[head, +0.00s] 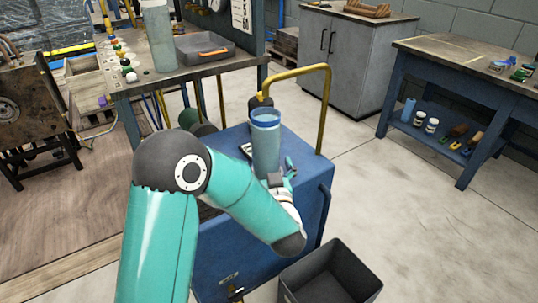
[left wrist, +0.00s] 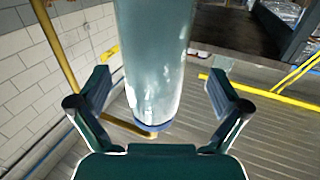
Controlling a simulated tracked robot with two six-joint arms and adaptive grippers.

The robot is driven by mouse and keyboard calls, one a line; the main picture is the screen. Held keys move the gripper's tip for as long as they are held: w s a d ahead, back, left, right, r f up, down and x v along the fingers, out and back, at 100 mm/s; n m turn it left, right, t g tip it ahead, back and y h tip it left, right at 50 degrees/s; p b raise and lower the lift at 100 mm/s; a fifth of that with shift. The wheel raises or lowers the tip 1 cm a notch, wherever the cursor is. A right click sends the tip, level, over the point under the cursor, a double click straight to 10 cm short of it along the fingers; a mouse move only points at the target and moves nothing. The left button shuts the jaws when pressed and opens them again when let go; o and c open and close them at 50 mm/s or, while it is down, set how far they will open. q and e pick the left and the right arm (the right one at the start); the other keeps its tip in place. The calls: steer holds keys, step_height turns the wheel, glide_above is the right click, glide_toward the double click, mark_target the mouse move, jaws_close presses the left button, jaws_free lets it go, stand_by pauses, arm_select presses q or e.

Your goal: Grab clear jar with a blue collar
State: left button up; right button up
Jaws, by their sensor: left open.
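The clear jar with a blue collar (head: 265,145) stands upright on top of the blue cart (head: 318,180) in the head view. My left gripper (head: 283,180) is low at its right side, partly hidden behind my own arm. In the left wrist view the jar's clear body (left wrist: 152,60) rises between the two spread fingers of my left gripper (left wrist: 158,95), with gaps showing on both sides. My right gripper is in neither view.
A dark open bin (head: 330,275) stands on the floor beside the cart. A yellow handle (head: 325,110) rises at the cart's back. Another clear container (head: 158,35) and a grey tray (head: 205,48) are on the workbench behind. Small items lie near the jar.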

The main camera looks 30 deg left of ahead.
arm_select(q)
steer(key=shift+w+b+x, duration=0.2)
steer(key=shift+b+x, duration=0.2)
steer(key=shift+x, duration=2.2)
steer(key=shift+d+f, duration=0.1)
steer(key=shift+d, duration=0.1)
steer(key=c, duration=1.5)
steer(key=shift+c, duration=1)
steer(key=shift+r, duration=0.25)
